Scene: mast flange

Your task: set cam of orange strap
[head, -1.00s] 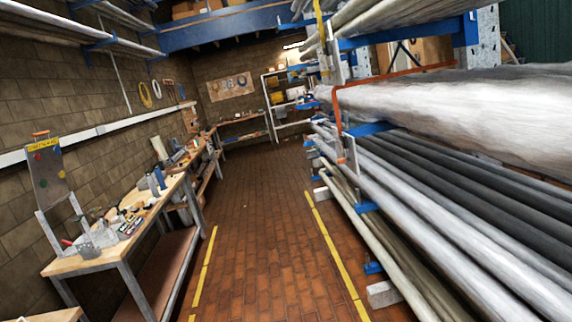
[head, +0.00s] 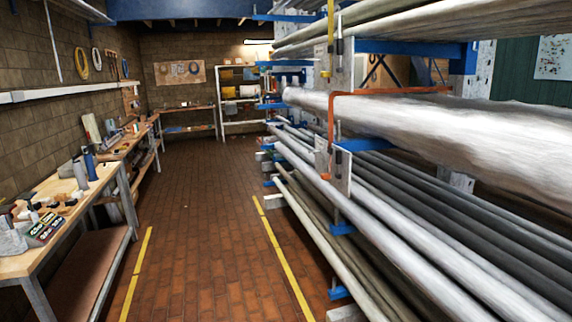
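An orange strap (head: 331,118) runs over the large silvery wrapped mast (head: 430,122) on the rack at the right. It crosses the top of the mast and hangs down its left end side. Its lower end meets a grey metal plate (head: 340,170) fixed at the rack post. A small orange piece (head: 322,165) shows at that lower end; the cam is too small to make out clearly. A yellow strap (head: 330,25) hangs above on the same post. My gripper is not in view.
The rack holds several long pipes (head: 400,230) on blue arms that stick out to the left. A workbench (head: 60,215) with tools stands along the left wall. The brick floor aisle (head: 200,230) between yellow lines is clear.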

